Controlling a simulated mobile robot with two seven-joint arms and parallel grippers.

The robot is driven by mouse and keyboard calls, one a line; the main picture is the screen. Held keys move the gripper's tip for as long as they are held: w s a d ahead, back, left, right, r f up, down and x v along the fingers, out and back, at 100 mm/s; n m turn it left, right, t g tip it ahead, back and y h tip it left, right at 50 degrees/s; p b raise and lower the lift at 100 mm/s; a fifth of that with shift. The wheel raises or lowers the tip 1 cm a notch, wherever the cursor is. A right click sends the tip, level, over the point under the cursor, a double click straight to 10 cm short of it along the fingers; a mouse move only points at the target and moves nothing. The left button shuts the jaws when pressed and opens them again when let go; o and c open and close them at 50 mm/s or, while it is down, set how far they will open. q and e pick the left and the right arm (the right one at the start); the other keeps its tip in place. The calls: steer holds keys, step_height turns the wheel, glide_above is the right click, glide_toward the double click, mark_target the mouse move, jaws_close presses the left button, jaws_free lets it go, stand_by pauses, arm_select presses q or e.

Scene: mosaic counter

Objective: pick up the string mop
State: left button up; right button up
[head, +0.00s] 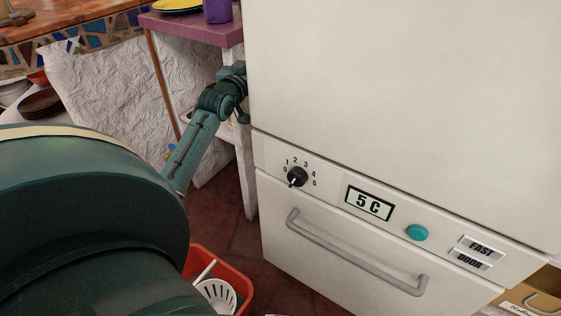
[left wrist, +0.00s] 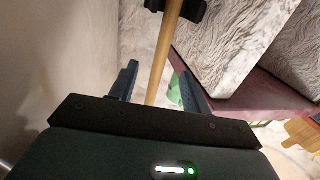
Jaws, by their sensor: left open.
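A wooden pole (left wrist: 168,38), which looks like the handle of the string mop, runs down the middle of the left wrist view. A black clip or holder (left wrist: 190,9) is around or beside its upper part. My left gripper (left wrist: 159,72) is open, with one finger on each side of the pole in the picture; I cannot tell if either touches it. The mop's strings do not show. In the head view my left arm reaches to the near edge of the white appliance, and its gripper is hidden there. My right gripper is not in view.
A white appliance (head: 400,90) with knob and drawer handle fills the right, close to my left arm. A purple-topped table (head: 195,28) stands behind the arm. A red bin (head: 244,282) holding a white basket is on the floor.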

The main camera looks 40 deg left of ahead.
arm_select(q)
steer(key=b+x, duration=0.5)
steer(key=x, duration=0.7)
steer(key=shift+w+a+f, duration=0.2)
steer(key=shift+w+a, duration=0.1)
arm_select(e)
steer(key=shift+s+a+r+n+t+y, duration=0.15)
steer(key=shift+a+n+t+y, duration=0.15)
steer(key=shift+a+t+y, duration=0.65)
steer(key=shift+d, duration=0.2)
arm_select(q)
steer(key=c, duration=1)
steer(key=shift+r, duration=0.2)
jaws_close()
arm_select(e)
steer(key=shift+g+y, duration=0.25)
